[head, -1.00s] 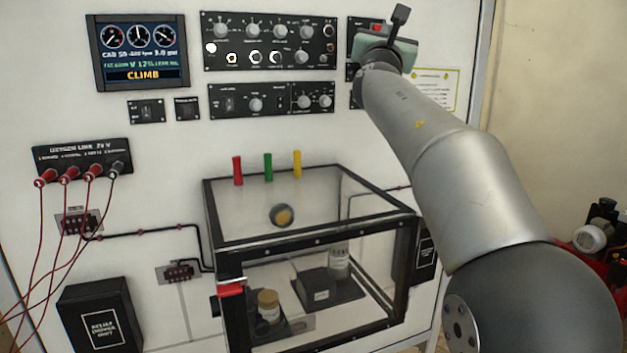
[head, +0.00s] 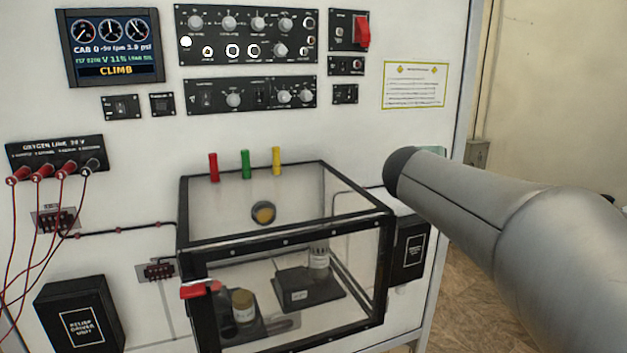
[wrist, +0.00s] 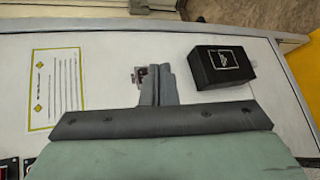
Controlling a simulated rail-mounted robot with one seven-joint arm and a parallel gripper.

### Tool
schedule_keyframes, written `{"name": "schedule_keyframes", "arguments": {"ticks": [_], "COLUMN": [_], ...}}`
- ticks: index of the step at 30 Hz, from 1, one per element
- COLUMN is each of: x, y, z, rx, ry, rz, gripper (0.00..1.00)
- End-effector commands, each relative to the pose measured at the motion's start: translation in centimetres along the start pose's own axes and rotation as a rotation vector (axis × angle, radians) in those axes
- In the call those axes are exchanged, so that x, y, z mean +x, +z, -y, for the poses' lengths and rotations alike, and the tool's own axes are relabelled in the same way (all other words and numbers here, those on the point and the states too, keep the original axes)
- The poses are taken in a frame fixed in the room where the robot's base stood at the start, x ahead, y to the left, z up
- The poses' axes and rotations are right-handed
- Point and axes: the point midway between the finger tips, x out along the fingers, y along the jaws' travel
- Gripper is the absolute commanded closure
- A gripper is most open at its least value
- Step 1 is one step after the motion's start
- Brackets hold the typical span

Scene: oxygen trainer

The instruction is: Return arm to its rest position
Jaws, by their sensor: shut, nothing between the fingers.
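My gripper shows in the wrist view (wrist: 158,86), with its two dark fingers together and nothing between them. In the head view my grey arm comes in from the right and hides nearly all of the gripper; only a sliver of its green body shows above the arm. The fingers point along the white panel (head: 350,150), between the yellow-marked notice (wrist: 57,88) and a black box (wrist: 222,67). I cannot tell the exact gap to the panel.
A clear chamber with a black frame (head: 285,241) stands left of my arm. A panel with a red switch cover (head: 362,32) is at upper centre. Red leads (head: 38,240) hang at the left. A relay driver unit (head: 80,318) sits lower left. Free room shows at upper right.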

Motion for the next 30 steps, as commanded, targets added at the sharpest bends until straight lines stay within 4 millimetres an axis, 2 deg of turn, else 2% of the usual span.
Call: {"name": "schedule_keyframes", "arguments": {"ticks": [1, 3, 8, 9, 12, 15, 18, 21, 24, 30], "x": [-0.6, -1.4, -4.9, -6.2, -9.6, -13.2, -16.0, -17.9, -18.6, -18.6], "y": [0.6, 1.2, 2.1, 2.3, 2.5, 2.5, 2.4, 2.3, 2.2, 2.2], "z": [3.5, 8.4, 19.2, 22.0, 28.5, 33.7, 37.4, 39.4, 40.2, 40.2], "rx": [0.084, 0.205, 0.473, 0.539, 0.703, 0.843, 0.944, 1.008, 1.033, 1.033], "ry": [-0.091, -0.220, -0.514, -0.591, -0.778, -0.938, -1.057, -1.130, -1.159, -1.159], "rz": [0.002, 0.016, 0.083, 0.110, 0.189, 0.273, 0.347, 0.397, 0.418, 0.418], "gripper": [1.00, 1.00, 1.00, 1.00, 1.00, 1.00, 1.00, 1.00, 1.00, 1.00]}}
